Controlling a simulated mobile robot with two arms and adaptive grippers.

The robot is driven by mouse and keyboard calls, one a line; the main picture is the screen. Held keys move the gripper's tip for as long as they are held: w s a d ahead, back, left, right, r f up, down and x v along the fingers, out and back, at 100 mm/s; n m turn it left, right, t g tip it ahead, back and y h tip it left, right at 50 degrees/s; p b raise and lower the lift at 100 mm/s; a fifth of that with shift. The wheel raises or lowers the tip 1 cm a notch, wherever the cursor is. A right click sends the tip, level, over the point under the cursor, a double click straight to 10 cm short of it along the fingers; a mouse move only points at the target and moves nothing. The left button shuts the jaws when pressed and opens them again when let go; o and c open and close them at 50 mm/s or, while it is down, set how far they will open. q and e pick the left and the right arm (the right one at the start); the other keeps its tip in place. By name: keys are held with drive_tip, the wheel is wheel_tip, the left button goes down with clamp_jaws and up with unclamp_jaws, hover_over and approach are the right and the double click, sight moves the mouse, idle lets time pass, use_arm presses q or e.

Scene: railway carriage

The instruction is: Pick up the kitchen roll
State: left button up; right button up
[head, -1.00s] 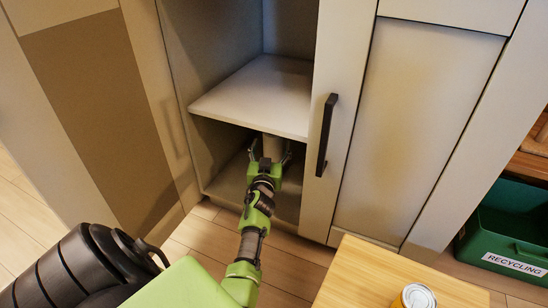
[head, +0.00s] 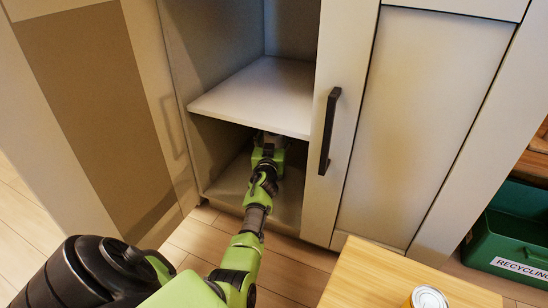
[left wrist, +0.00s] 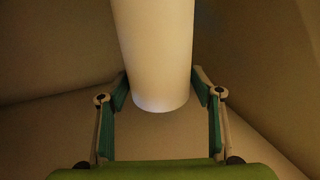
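The kitchen roll (left wrist: 155,50) is a plain white upright cylinder in the left wrist view, standing in the lower compartment of the open cabinet. In the head view the shelf and my gripper hide it. My left gripper (head: 268,145) reaches in under the shelf. In the left wrist view the left gripper (left wrist: 160,82) is open, with one teal-padded finger on each side of the roll's lower part. The fingertips are close to its sides; I cannot tell whether they touch. My right gripper is not in view.
The shelf (head: 255,95) lies just above my left gripper. An open door (head: 95,110) stands at left and a closed door (head: 400,120) with a black handle (head: 328,130) at right. A wooden tabletop (head: 385,275) bears a can (head: 427,298). A green recycling bin (head: 510,235) is far right.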

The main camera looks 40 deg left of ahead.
use_arm(q)
drive_tip(key=c, duration=1.2)
drive_tip(key=shift+o, duration=0.2)
drive_tip(key=shift+r, duration=0.1)
